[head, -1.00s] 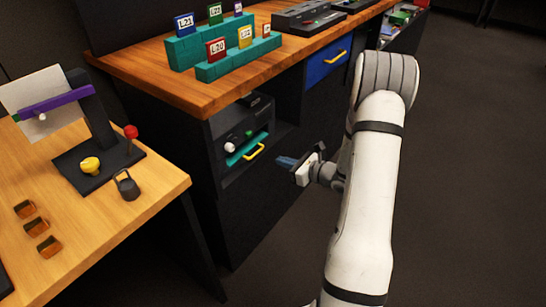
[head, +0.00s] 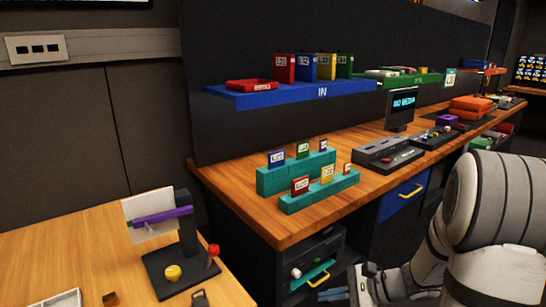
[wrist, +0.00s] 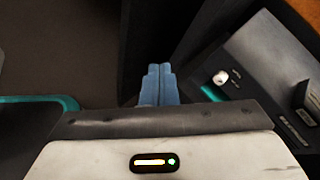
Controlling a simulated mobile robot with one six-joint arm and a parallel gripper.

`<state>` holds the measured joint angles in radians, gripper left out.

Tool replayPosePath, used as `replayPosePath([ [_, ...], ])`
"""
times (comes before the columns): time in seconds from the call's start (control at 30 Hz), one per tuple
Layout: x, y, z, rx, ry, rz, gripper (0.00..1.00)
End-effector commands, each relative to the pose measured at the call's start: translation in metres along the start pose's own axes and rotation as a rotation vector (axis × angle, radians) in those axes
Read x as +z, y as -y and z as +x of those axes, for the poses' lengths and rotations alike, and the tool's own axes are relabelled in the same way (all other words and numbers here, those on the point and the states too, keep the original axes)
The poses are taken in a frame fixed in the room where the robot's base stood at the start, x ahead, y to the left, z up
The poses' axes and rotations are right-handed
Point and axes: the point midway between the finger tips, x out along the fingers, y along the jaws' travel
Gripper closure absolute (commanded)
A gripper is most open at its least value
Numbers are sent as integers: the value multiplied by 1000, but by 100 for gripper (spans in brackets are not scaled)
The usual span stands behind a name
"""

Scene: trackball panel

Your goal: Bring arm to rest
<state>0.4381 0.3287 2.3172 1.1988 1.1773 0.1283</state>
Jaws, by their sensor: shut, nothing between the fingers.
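My white arm (head: 497,215) is bent at the lower right of the head view. My gripper (head: 330,294) is low in the head view, just in front of the under-bench panel unit (head: 318,252) and near its yellow handle (head: 318,281). The unit has a white ball (head: 296,273) and a teal edge. In the wrist view the blue fingers of my gripper (wrist: 159,78) are together with nothing between them. The panel face with a white knob (wrist: 221,77) is to their right, apart from them.
The wooden bench (head: 230,204) overhangs the unit and carries teal racks (head: 290,180) with labelled blocks. A second table (head: 90,255) on the left holds a black stand with a purple bar (head: 162,215). A blue shelf (head: 290,95) hangs above. Dark floor shows in the wrist view.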

Motion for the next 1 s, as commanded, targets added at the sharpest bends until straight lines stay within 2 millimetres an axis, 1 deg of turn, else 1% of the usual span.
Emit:
replayPosePath([
  [0.03, 39, -5, -11, 81, -35, -109, 100],
  [0.1, 69, -19, -20, 193, -86, -250, 100],
  [0.17, 92, -31, -30, 285, -133, -374, 100],
  [0.2, 105, -38, -38, 344, -167, -458, 100],
  [0.27, 124, -47, -52, 428, -218, -584, 100],
  [0.3, 136, -52, -61, 482, -254, -668, 100],
  [0.37, 152, -58, -77, 561, -310, -798, 100],
  [0.4, 163, -61, -89, 610, -348, -884, 100],
  [0.5, 185, -63, -116, 719, -444, -1084, 100],
  [0.6, 201, -62, -140, 803, -529, -1250, 100],
  [0.7, 212, -59, -156, 858, -592, -1365, 100],
  [0.83, 218, -58, -165, 894, -634, -1440, 100],
  [1.0, 217, -58, -166, 903, -642, -1453, 100],
])
